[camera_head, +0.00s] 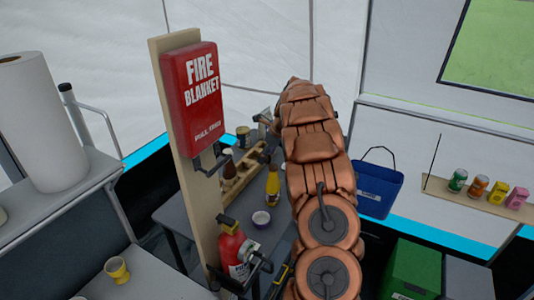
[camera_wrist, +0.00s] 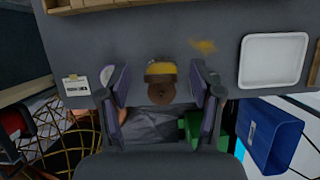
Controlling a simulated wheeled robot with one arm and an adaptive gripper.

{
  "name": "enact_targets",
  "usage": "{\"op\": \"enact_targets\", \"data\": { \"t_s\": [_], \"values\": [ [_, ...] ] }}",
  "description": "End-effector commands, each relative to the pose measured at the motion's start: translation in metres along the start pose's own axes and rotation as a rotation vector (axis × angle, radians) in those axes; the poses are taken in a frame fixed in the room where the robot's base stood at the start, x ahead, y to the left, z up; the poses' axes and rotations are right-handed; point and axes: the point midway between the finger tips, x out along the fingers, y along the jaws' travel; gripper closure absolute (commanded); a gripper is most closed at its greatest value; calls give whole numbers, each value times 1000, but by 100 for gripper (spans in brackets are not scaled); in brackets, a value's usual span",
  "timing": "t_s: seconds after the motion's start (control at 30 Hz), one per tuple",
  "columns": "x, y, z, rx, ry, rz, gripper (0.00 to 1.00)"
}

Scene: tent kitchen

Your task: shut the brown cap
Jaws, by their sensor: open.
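A yellow bottle (camera_head: 272,186) stands on the grey table in the head view, left of my arm. In the wrist view a yellow bottle (camera_wrist: 160,70) shows nearly end-on, with a round brown cap (camera_wrist: 161,94) at its near end. My gripper (camera_wrist: 160,83) is open, with one finger on each side of the bottle and cap. Gaps show on both sides, so the fingers appear not to touch it. Whether the cap's lid is up or down is too small to tell. The head view does not show my fingers clearly.
A purple-white bowl (camera_head: 261,218) stands near the bottle. A wooden rack (camera_head: 242,170) lies behind it. A white tray (camera_wrist: 273,61) is on the right in the wrist view. A blue bin (camera_head: 378,190) hangs right of my arm. The fire blanket board (camera_head: 168,75) rises on the left.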

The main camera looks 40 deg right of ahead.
Motion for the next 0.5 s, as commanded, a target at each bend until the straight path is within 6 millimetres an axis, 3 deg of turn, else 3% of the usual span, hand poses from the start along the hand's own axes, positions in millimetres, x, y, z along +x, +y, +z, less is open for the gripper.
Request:
{"op": "enact_targets", "data": {
  "t_s": [0.33,0.5],
  "values": [
    [3,-1,-1,2,0,-1,36],
    [3,-1,-2,3,0,-1,54]
  ]
}}
